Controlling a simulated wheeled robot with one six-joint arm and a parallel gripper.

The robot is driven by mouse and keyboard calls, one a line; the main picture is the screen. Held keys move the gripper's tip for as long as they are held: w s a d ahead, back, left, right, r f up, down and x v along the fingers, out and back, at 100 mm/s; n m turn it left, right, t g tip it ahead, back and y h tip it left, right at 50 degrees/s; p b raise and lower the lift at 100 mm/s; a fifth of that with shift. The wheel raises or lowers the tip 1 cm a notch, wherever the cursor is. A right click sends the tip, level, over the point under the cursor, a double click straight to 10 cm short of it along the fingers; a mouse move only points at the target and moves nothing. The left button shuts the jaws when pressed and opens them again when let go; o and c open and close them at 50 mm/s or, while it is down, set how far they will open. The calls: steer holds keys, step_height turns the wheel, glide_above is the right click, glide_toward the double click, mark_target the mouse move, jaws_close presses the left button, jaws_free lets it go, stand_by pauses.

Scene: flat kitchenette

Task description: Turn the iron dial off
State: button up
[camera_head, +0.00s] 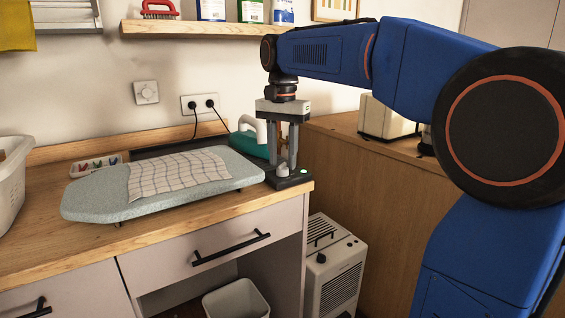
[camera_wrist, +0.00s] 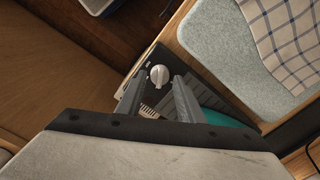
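The iron's black base (camera_head: 290,182) sits at the right front corner of the wooden counter. A pale dial (camera_head: 283,170) stands on it, beside a small lit green light (camera_head: 304,171). The teal iron (camera_head: 250,143) with a white handle is behind it. My gripper (camera_head: 284,162) points straight down over the base, its two fingers apart with nothing between them higher up. In the wrist view, the white dial (camera_wrist: 159,75) shows just beyond and between the open fingertips (camera_wrist: 157,88). I cannot tell whether either finger touches the dial.
An ironing board (camera_head: 100,200) with a checked cloth (camera_head: 180,173) lies left of the base. A white heater (camera_head: 333,268) stands below the counter edge.

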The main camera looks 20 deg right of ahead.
steer(key=shift+f, duration=0.85)
steer(key=c, duration=0.8)
steer(key=shift+n, duration=0.4)
steer(key=n, duration=0.5)
steer(key=shift+n, duration=0.3)
steer(key=n, duration=0.5)
steer(key=shift+n, duration=0.4)
